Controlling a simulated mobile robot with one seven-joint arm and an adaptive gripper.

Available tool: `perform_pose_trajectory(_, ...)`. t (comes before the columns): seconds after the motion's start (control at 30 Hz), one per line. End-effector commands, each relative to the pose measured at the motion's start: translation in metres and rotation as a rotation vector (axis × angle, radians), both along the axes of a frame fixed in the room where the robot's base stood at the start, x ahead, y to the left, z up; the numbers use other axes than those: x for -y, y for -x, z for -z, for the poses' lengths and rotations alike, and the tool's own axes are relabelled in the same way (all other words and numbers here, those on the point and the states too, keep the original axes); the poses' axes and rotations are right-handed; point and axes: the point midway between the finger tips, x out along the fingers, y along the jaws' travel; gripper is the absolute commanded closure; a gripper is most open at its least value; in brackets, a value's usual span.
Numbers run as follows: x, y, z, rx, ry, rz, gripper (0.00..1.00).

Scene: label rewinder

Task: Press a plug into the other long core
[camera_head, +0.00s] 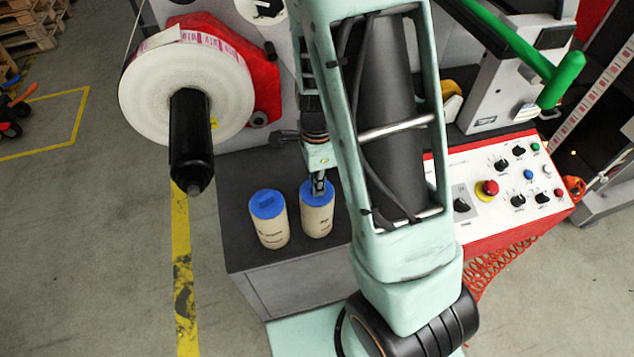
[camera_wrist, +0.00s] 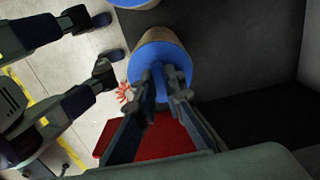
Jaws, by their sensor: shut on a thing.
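Two upright beige cores stand side by side on the dark bench top (camera_head: 237,189). The left core (camera_head: 271,233) has a blue plug (camera_head: 267,204) with a raised tab in its top end. The right core (camera_head: 317,220) has another blue plug (camera_head: 308,191) at its top. My gripper (camera_head: 319,184) comes down on this right plug from above. In the wrist view my gripper (camera_wrist: 163,76) is shut on the tab of the blue plug (camera_wrist: 173,54), whose disc covers the core's end (camera_wrist: 156,33). I cannot tell how deep this plug sits.
A large white label roll (camera_head: 170,85) and a black spindle (camera_head: 191,140) stand left of the cores. A control panel (camera_head: 510,190) with knobs and a red stop button (camera_head: 487,187) lies to the right. Bare bench top shows around the cores.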

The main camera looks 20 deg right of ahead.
Motion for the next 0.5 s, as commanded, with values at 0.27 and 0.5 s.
perform_pose_trajectory(0.27,0.0,0.0013,0.0015,-0.003,0.0,0.0,0.81)
perform_pose_trajectory(0.5,0.0,0.0011,0.0012,-0.003,0.0,0.0,0.7)
